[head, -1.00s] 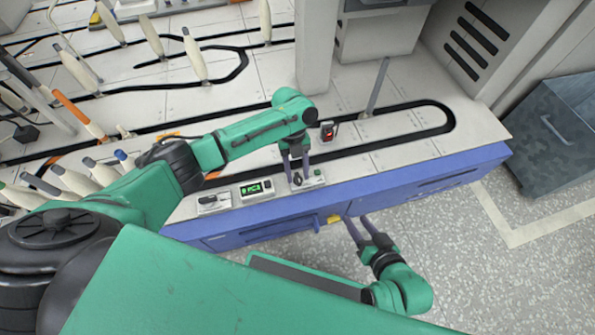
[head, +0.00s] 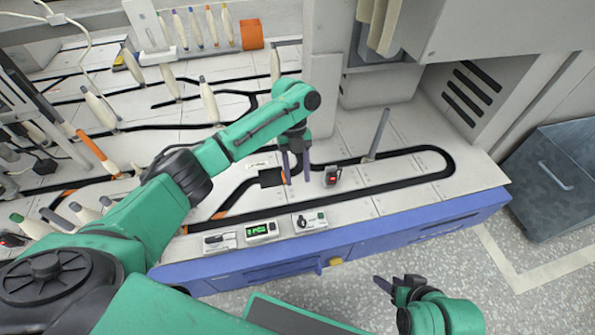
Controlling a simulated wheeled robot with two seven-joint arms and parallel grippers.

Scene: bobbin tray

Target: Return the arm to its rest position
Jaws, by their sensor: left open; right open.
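My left gripper (head: 297,176) is at the end of the green arm that reaches in from the left. Its two dark fingers point down above the worktop and are apart, with nothing visible between them. It is behind the small switch box with a black knob (head: 303,221). My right gripper (head: 391,283) is low in the picture, in front of the blue bench edge and over the floor. Its fingers are apart and empty.
The blue-fronted bench (head: 400,226) carries a black looped track, a small dark device with a red display (head: 330,176) and an upright grey post (head: 377,134). A green-display box (head: 262,231) is near the front edge. Several bobbins stand at the left. A grey cabinet (head: 560,170) is at right.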

